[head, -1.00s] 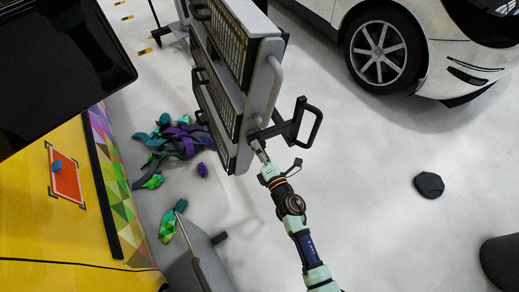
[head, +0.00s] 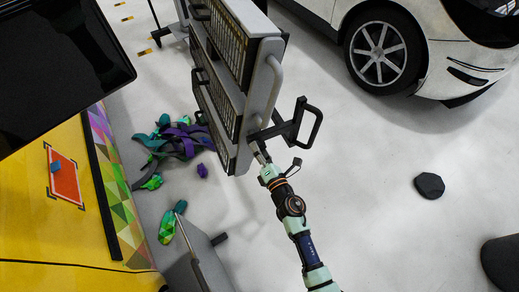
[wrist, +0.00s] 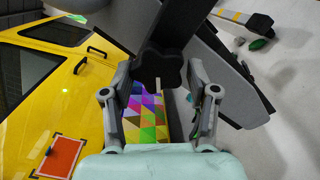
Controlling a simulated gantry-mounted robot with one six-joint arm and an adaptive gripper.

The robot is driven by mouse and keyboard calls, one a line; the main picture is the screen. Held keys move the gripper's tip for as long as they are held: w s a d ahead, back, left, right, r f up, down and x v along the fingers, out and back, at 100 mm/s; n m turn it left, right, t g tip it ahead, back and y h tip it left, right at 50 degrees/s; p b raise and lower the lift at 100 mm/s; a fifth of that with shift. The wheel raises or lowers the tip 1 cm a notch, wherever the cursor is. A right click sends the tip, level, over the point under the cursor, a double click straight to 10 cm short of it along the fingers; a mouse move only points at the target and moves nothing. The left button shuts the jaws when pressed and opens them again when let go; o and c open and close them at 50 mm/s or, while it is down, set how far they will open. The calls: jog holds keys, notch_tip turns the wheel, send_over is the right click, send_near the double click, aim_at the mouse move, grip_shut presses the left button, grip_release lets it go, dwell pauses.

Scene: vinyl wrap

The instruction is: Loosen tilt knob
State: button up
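The black lobed tilt knob (wrist: 160,68), with a pale line at its lower edge, shows in the middle of the wrist view. My gripper (wrist: 160,74) has one finger on either side of the knob, and narrow gaps seem to show between fingers and knob. Whether a fingertip touches it is hard to tell. In the head view my gripper (head: 261,153) is at the lower corner of the grey lamp panel (head: 266,95), beside its black bracket (head: 290,124). There the knob cannot be made out behind the fingers.
The black bracket handle (head: 314,126) sticks out right of my gripper. A yellow vehicle (head: 30,205) stands left, with a red panel (head: 66,178). Vinyl scraps (head: 175,142) lie on the floor. A white car (head: 455,60) stands at upper right. The floor right of my arm is mostly clear.

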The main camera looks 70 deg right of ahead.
jog(key=shift+o, duration=1.1)
jog(key=shift+s+a, duration=0.1)
jog(key=v, duration=1.1)
jog(key=shift+s+a, duration=0.25)
jog(key=shift+s, duration=0.05)
jog(key=shift+r, duration=0.1)
